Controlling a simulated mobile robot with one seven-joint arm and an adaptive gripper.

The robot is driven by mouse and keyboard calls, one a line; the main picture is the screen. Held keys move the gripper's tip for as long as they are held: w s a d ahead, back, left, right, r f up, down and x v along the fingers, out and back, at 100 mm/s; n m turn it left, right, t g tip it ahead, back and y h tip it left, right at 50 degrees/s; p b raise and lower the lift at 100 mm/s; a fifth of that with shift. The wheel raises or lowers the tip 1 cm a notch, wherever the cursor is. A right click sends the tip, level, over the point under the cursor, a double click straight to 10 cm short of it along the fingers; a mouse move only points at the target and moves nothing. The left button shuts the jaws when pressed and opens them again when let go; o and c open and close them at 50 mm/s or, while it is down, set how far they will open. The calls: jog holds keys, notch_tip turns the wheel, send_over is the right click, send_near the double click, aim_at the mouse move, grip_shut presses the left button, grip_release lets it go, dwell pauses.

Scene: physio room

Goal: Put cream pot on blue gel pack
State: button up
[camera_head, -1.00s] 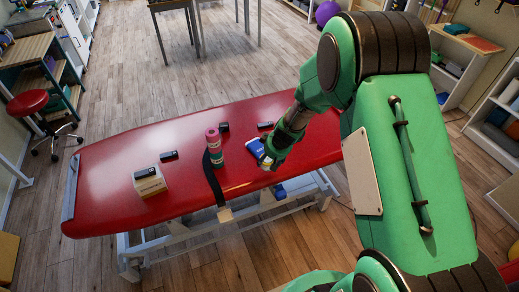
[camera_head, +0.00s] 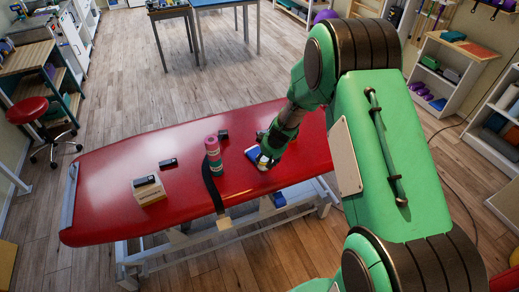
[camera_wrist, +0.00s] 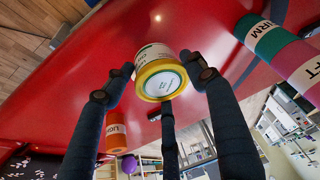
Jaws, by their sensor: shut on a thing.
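The cream pot (camera_wrist: 158,72), white with a yellow rim and a printed label, sits between the dark fingers of my gripper (camera_wrist: 160,82) in the wrist view. The fingers are shut on its sides. The gripper covers part of the pack. I cannot tell whether the pot touches the pack; the pack is not clear in the wrist view.
The red couch (camera_head: 120,190) carries a pink and teal roll stack (camera_head: 213,155), a dark strap (camera_head: 213,190), a box (camera_head: 149,190) and small black items. An orange roll (camera_wrist: 115,132) shows in the wrist view. The couch's left end is clear.

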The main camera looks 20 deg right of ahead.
jog(key=shift+w+d+f, duration=0.15)
jog(key=shift+w+d, duration=0.15)
jog(key=shift+w, duration=1.55)
jog(key=shift+w+d+f, duration=0.2)
jog(key=shift+w+d, duration=0.15)
jog(key=shift+w, duration=1.45)
jog(key=shift+w+d+f, duration=0.15)
jog(key=shift+w+d, duration=0.15)
jog(key=shift+w, duration=1.55)
jog(key=shift+f+b, duration=0.45)
jog(key=shift+f, duration=1.3)
jog(key=shift+f, duration=0.15)
jog(key=o, duration=1.3)
jog(key=shift+c, duration=0.2)
jog(key=shift+r, duration=0.2)
